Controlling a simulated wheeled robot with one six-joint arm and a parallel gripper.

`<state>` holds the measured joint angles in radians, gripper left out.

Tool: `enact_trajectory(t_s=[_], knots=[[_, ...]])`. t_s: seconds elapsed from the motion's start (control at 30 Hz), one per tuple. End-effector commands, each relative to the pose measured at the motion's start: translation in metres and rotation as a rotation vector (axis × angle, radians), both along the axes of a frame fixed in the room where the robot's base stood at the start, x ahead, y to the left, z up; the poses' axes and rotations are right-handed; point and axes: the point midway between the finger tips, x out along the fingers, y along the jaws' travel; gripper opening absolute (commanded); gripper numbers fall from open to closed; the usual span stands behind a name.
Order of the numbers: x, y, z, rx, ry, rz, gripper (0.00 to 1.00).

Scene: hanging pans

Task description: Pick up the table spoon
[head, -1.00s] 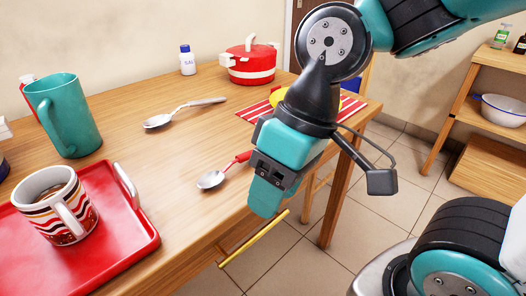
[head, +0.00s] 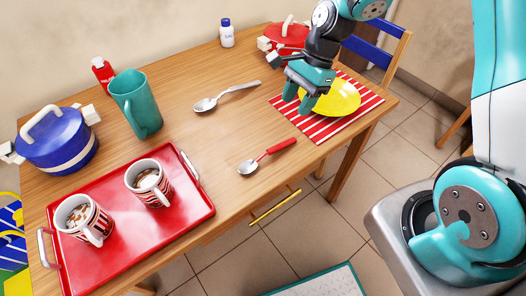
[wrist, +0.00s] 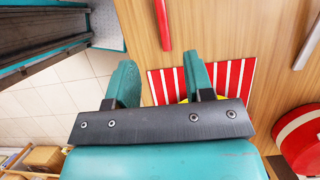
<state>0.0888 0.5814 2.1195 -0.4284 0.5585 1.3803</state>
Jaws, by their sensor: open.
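Two spoons lie on the wooden table. An all-metal spoon (head: 226,96) lies in the middle, its handle pointing to the right and back. A spoon with a red handle (head: 267,156) lies nearer the front edge; its handle also shows at the top of the wrist view (wrist: 162,25). My gripper (head: 299,99) is open and empty, above the striped mat at the left side of the yellow plate. It is to the right of the metal spoon and behind the red-handled one. In the wrist view its two fingers (wrist: 160,80) are apart over the mat.
The yellow plate (head: 331,98) sits on the red striped mat (head: 318,131). A red pot (head: 284,37) stands behind my arm. A teal pitcher (head: 136,104), a blue pot (head: 58,143) and a red tray (head: 122,239) with two mugs are left. The table around the spoons is clear.

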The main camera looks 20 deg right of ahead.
Motion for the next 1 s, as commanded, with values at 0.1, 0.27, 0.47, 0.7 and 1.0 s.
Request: enact_trajectory(t_s=[0.1,0.27,0.47,0.7,1.0], knots=[[-0.005,0.011,-0.028,0.0,0.006,0.005,0.48],[-0.009,0.024,-0.059,0.0,0.003,0.006,0.48],[-0.011,0.032,-0.08,0.0,0.0,0.004,0.48],[-0.014,0.045,-0.101,0.0,0.003,0.007,0.48],[-0.017,0.057,-0.129,0.0,-0.001,0.004,0.48]])
